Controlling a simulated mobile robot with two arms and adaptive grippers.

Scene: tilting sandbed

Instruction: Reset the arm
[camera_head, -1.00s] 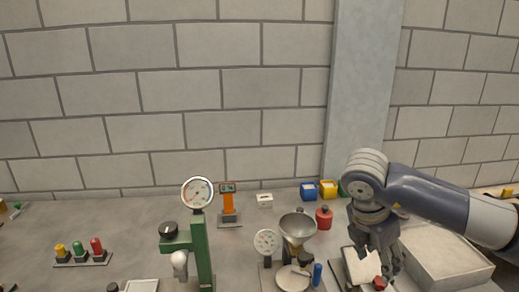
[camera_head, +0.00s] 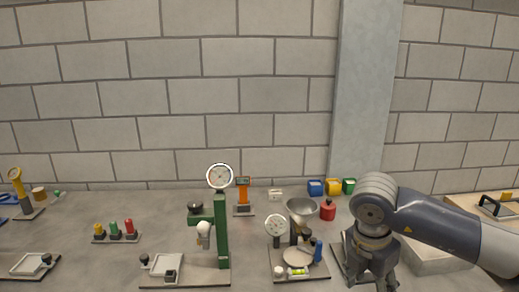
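My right arm comes in from the right, with its grey wrist bent down. My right gripper (camera_head: 375,284) hangs over the table's front right, above a dark-framed plate (camera_head: 345,258) that it partly hides. Its fingers point down and are cut by the bottom edge of the picture, so their opening and anything between them cannot be made out. My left gripper is not in view.
A pale shallow box (camera_head: 440,258) stands behind and right of the gripper. To its left are a funnel stand (camera_head: 302,208), a red bottle (camera_head: 327,210) and a green gauge stand (camera_head: 221,232). Colored bins (camera_head: 333,187) line the wall.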

